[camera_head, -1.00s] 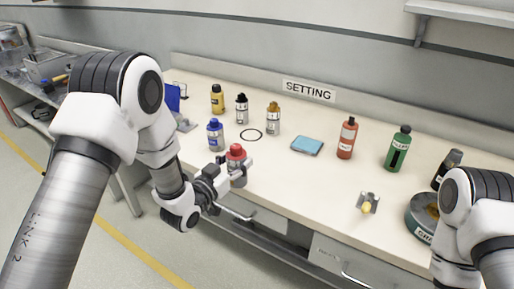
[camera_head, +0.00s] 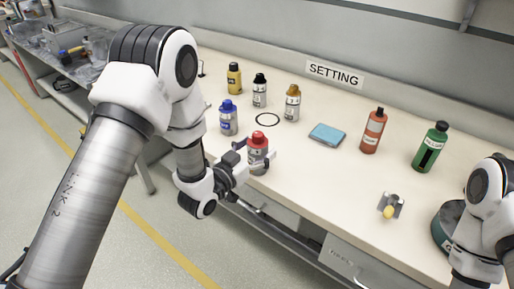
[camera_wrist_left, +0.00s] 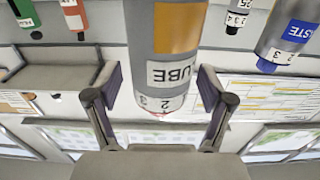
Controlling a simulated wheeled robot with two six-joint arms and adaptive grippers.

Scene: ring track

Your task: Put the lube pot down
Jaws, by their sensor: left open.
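The lube pot (camera_head: 258,148) is a grey pot with a red cap, upright at the front edge of the workbench. In the left wrist view the pot (camera_wrist_left: 166,50) shows upside down, with an orange patch and a "LUBE" label. My left gripper (camera_head: 253,159) is open, with one finger on either side of the pot. In the wrist view a gap shows at the left finger; the right finger is very close to the pot. Whether the pot's base touches the bench is hard to tell. My right gripper is out of view.
A black ring outline (camera_head: 267,119) lies empty behind the pot. A blue-capped pot (camera_head: 228,117) stands left of it, with yellow, black-capped and orange-capped bottles behind. Bench between is clear.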

